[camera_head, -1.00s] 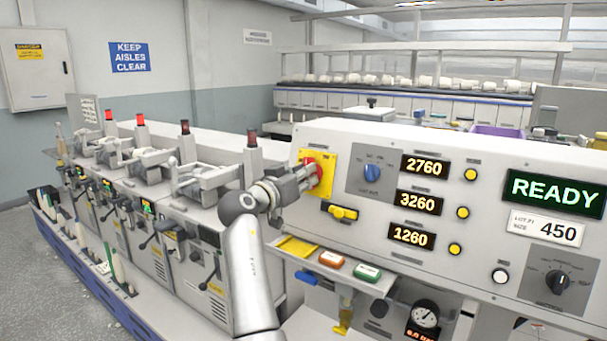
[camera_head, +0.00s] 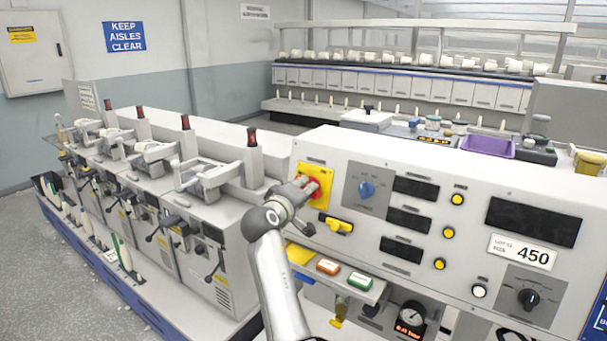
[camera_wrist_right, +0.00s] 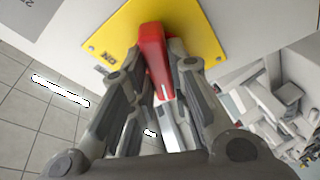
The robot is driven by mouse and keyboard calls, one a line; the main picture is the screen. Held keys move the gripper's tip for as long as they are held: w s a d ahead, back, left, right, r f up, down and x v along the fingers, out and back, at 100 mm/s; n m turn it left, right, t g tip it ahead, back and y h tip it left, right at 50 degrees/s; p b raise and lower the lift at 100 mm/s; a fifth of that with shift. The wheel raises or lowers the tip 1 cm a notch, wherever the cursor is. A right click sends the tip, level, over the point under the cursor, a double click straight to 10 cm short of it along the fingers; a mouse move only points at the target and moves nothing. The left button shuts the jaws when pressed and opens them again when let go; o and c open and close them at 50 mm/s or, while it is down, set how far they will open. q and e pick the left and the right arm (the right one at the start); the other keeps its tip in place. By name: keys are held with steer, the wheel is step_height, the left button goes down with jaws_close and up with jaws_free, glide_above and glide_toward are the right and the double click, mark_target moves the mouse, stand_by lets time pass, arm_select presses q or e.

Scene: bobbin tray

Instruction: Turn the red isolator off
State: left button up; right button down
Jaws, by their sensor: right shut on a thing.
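The red isolator handle (camera_head: 313,191) sits on a yellow plate (camera_head: 325,178) at the left end of the grey control panel. My right gripper (camera_head: 306,185) is at the plate with its fingers around the handle. In the right wrist view the red handle (camera_wrist_right: 154,60) stands between the two fingers of my right gripper (camera_wrist_right: 160,85), which is shut on it. The handle's base is partly hidden by the fingers in the head view. The panel's displays (camera_head: 533,222) are dark. My left gripper is not in view.
A yellow-handled switch (camera_head: 338,225) lies just below the plate. Spinning units with levers (camera_head: 205,250) stand to the left.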

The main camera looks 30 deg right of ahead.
steer(key=n+p, duration=0.1)
steer(key=p, duration=0.1)
steer(key=n+p, duration=0.2)
steer(key=shift+r+y, duration=0.4)
steer(key=shift+f+n+p, duration=0.2)
steer(key=shift+n+p, duration=0.9)
steer(key=shift+p, duration=0.35)
steer(key=c, duration=1.4)
jaws_free()
steer(key=shift+f, duration=0.1)
steer(key=shift+o, duration=0.2)
steer(key=v, duration=0.7)
steer(key=shift+a, duration=0.15)
